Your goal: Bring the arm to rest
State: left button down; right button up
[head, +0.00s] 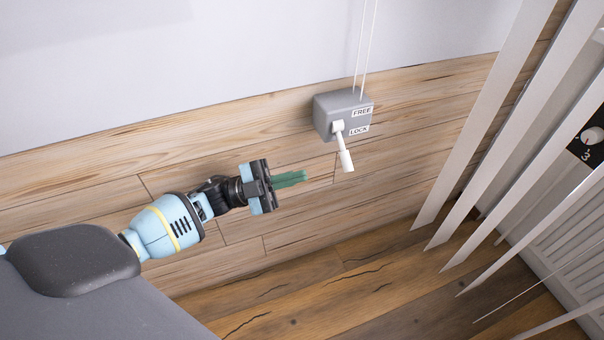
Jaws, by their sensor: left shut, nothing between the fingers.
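My left gripper (291,179) is in the head view near the middle, at the end of my light blue arm. Its green fingers are shut with nothing between them and point to the right. It is in front of the plank wall, to the left of and below a grey box (337,112) with a white lever (343,150). The fingers look apart from the lever. The lever points down, with its tip below the LOCK label; a FREE label is above. My right gripper is not in view.
Two cords (366,45) run up from the box. White slanted slats (490,120) hang on the right, in front of a white unit with a dial (592,136). The plank wall (200,130) meets a wooden floor (340,285) below. Open room shows between the gripper and the slats.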

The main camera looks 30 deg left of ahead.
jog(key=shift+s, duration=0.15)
